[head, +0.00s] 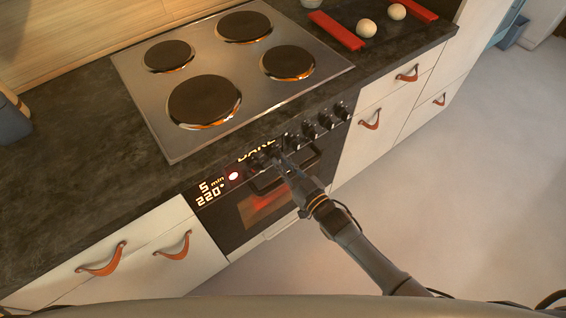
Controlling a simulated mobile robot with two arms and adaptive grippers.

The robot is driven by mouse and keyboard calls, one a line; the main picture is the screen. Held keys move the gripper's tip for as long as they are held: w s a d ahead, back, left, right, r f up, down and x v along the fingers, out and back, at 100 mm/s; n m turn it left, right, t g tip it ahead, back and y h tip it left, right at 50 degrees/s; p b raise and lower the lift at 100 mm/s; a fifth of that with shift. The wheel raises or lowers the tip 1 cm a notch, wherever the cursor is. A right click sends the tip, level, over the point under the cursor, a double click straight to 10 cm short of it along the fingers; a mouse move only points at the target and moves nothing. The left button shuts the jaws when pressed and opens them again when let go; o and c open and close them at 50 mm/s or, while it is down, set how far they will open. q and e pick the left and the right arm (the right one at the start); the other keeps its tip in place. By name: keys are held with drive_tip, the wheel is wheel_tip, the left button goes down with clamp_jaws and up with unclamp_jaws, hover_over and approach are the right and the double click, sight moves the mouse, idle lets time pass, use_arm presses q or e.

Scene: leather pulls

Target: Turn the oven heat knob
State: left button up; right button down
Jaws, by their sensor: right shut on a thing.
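The oven (228,222) is built in under the counter, with a black front panel. Its lit display (210,190) reads "5 min 220°", with a glowing red light beside it and the word "BAKE" partly hidden. Several black knobs (326,121) sit in a row along the panel. My right gripper (272,157) is at the left end of this row, shut on a dark knob (258,159) that it partly covers. I cannot tell from this view which way the knob points. My left gripper is not in view.
A steel hob (185,93) with round black plates is above the oven on the dark countertop (75,150). A red-handled tray (337,31) with two pale round items is at the back right. Drawers with leather pulls (370,119) flank the oven. The floor (480,180) at right is clear.

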drive_tip(key=shift+f, duration=0.15)
drive_tip(key=c, duration=1.4)
unclamp_jaws()
drive_tip(key=v, duration=1.2)
